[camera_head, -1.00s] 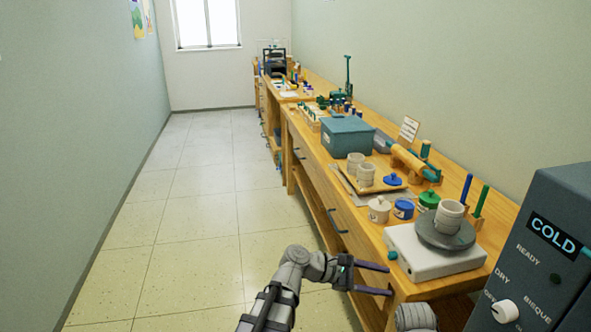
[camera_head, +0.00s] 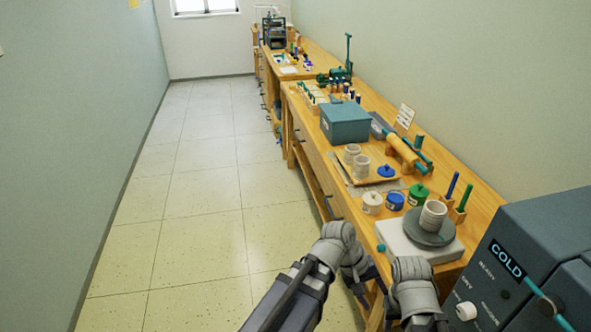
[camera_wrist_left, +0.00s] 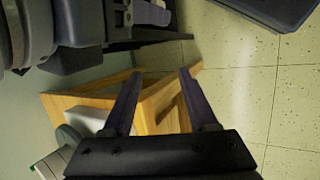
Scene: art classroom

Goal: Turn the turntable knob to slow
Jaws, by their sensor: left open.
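The turntable stands at the near end of the bench in the head view, with a white base (camera_head: 395,238) and a grey disc (camera_head: 420,236). A small teal knob (camera_head: 381,247) is on the base's left side; its setting is too small to read. My left gripper (camera_head: 371,288) is below and in front of the knob, apart from it, by the bench edge. In the left wrist view its two fingers (camera_wrist_left: 160,74) are spread with nothing held. The white base (camera_wrist_left: 88,122) shows left of the fingers there. My right gripper is not visible.
A pale cup (camera_head: 433,214) stands on the disc. Lidded pots, including a green one (camera_head: 418,194), stand behind. The dark kiln box (camera_head: 540,245) is close at right. My right arm is between it and my left gripper. The floor at left is clear.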

